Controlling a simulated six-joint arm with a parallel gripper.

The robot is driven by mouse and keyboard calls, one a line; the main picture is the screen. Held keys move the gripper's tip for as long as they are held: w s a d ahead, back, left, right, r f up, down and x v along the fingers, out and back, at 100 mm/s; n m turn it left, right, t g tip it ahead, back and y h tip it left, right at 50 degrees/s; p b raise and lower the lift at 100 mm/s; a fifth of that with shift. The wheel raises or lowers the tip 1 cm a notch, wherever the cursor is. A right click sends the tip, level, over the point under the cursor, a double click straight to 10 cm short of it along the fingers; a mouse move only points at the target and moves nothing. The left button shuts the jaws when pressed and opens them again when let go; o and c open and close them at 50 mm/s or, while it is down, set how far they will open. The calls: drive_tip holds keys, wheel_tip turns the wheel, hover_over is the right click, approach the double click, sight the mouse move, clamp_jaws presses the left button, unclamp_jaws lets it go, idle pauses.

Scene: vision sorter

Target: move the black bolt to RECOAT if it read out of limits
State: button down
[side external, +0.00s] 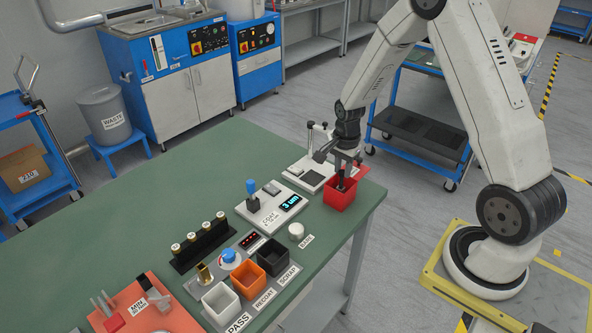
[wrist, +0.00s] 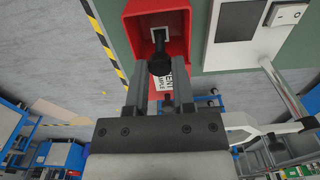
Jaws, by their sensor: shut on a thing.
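My gripper (side external: 346,168) is shut on the black bolt (wrist: 160,62) over the red box (side external: 338,198) at the table's right edge. The bolt's dark head is between the fingertips in the wrist view, and its shank points into the red box (wrist: 133,22) towards a pale square piece there. I cannot tell whether the bolt touches that piece. The gauge (side external: 268,212) has a lit display (side external: 291,203) that appears to read 3 um. The orange RECOAT bin (side external: 248,281) stands between the PASS and SCRAP bins and looks empty.
The white PASS bin (side external: 221,303) and dark SCRAP bin (side external: 273,259) flank RECOAT. A black rack (side external: 203,245) holds several pale-topped bolts. A grey stand (side external: 312,173) is behind the red box. A white round BARE piece (side external: 296,230) sits nearby. The table's far left is clear.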

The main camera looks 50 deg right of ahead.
sight(340, 172)
drive_tip(key=shift+r, duration=0.8)
drive_tip(key=shift+r, duration=0.1)
drive_tip(key=shift+r, duration=0.45)
wheel_tip(340, 172, up, 10)
drive_tip(key=a+n, duration=0.6)
drive_tip(key=a, duration=3)
drive_tip(key=shift+s+f, duration=0.15)
drive_tip(key=shift+f, duration=1.2)
drive_tip(key=shift+s+f, duration=0.1)
drive_tip(key=shift+f, duration=1.2)
drive_tip(key=shift+f, duration=0.2)
